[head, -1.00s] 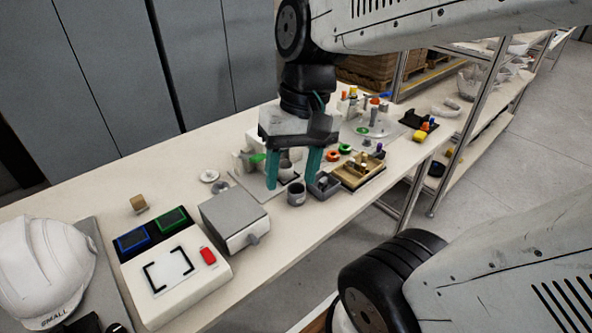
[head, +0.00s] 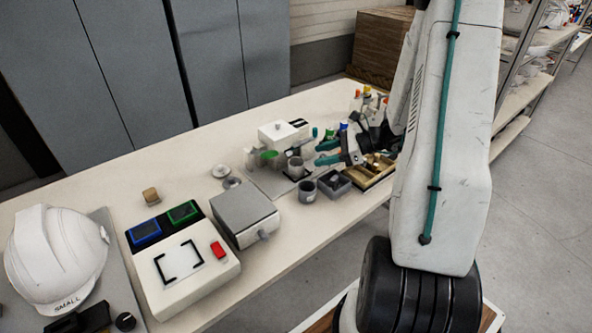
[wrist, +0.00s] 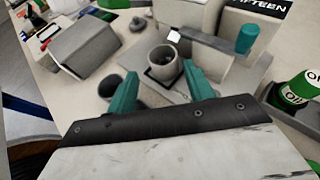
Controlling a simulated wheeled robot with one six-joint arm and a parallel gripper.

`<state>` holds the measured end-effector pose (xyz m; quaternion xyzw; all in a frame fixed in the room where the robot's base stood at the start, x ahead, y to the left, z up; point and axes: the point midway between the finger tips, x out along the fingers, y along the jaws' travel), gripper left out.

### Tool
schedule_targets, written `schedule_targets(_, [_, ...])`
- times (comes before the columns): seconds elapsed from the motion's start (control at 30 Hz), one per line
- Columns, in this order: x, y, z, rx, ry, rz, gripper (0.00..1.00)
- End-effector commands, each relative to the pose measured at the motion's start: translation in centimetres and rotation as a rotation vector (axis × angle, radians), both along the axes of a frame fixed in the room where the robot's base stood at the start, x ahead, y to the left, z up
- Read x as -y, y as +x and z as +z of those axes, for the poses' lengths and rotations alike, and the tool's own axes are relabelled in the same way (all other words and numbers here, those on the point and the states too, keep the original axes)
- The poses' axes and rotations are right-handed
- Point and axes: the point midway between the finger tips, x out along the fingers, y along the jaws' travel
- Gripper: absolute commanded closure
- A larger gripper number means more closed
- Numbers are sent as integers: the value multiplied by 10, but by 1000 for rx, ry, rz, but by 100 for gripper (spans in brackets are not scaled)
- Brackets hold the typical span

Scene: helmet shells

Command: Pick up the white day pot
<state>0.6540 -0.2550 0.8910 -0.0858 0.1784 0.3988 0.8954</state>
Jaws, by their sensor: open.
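A pale grey-white pot (head: 295,168), likely the white day pot, stands upright on a flat plate on the bench in the head view. In the wrist view the pot (wrist: 163,64) sits on a dark-outlined square, its open top facing up, ahead of and between my teal fingers. My gripper (head: 324,147) is open and empty, just right of the pot in the head view; it also shows in the wrist view (wrist: 161,90). I cannot tell the exact gap between fingers and pot. A darker grey cup (head: 307,190) stands in front of the pot.
A small grey tray (head: 334,184) and a wooden compartment tray (head: 377,178) lie to the right. A grey box (head: 245,215) stands left. A white block (head: 283,133) is behind the pot. A green bottle (wrist: 298,90) is at right. A white helmet (head: 55,255) lies far left.

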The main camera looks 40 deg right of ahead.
Motion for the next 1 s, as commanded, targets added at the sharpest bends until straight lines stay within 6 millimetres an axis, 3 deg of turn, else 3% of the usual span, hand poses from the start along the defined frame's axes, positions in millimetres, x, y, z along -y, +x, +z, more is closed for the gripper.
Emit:
schedule_targets(0.13, [-2,7,-9,-5,16,-24,48])
schedule_targets(0.6, [-44,43,-36,-5,15,-19,48])
schedule_targets(0.9, [-48,47,-39,-5,12,-21,48])
schedule_targets(0.93, [-48,47,-39,-5,12,-21,51])
schedule_targets(1.0, [-48,47,-38,-5,12,-21,70])
